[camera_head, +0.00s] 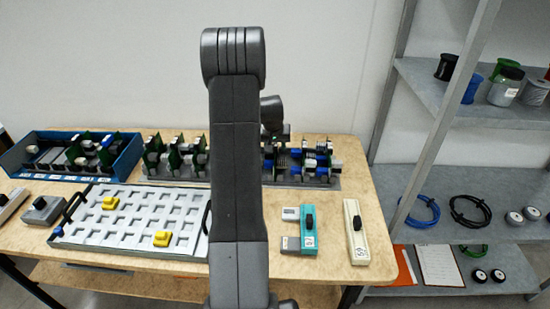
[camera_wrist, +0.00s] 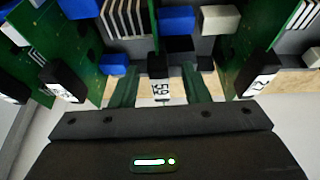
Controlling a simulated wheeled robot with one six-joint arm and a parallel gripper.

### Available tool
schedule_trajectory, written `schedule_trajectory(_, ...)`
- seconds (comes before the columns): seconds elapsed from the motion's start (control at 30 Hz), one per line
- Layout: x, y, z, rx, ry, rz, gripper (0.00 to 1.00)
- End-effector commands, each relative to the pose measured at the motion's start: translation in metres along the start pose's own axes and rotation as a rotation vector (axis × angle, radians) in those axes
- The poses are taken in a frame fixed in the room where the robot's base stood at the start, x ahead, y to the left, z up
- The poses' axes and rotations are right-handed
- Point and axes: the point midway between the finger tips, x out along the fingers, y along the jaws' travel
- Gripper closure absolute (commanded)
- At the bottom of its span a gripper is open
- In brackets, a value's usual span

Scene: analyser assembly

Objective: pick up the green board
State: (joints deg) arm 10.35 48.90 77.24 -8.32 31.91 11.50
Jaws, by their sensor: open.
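Several green boards stand upright in the racks at the back of the table. One green board (camera_head: 173,157) is in the middle rack (camera_head: 160,181). In the wrist view a green board (camera_wrist: 62,35) stands at left and another (camera_wrist: 268,35) at right, each with a black labelled block at its edge. My gripper (camera_wrist: 160,92) is open. Its two fingers lie either side of a black block with a white label (camera_wrist: 160,89); I cannot tell whether they touch it. In the head view my arm hides part of the racks, and the fingertips are hard to make out.
The right rack (camera_head: 300,184) holds blue and white parts close around my gripper. A blue bin (camera_head: 128,168) stands at left. A white tray (camera_head: 75,236) with yellow blocks lies in front. A teal block (camera_head: 308,235) and a cream block (camera_head: 354,235) lie at right. Shelves (camera_head: 480,245) stand beyond.

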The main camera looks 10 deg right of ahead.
Motion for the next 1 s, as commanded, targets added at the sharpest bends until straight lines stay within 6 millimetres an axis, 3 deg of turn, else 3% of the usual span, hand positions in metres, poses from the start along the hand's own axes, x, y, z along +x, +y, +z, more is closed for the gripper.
schedule_trajectory(0.13, 0.0, 0.0, 0.0, 0.0, 0.0, 0.0, 0.6)
schedule_trajectory(0.33, 0.0, 0.0, 0.0, 0.0, 0.0, 0.0, 0.99)
schedule_trajectory(0.67, -0.003, 0.0, -0.002, 0.0, 0.002, 0.0, 1.0)
schedule_trajectory(0.77, -0.013, 0.001, -0.006, 0.001, 0.004, 0.0, 1.0)
schedule_trajectory(1.0, -0.058, 0.003, -0.025, 0.0, 0.006, 0.0, 1.0)
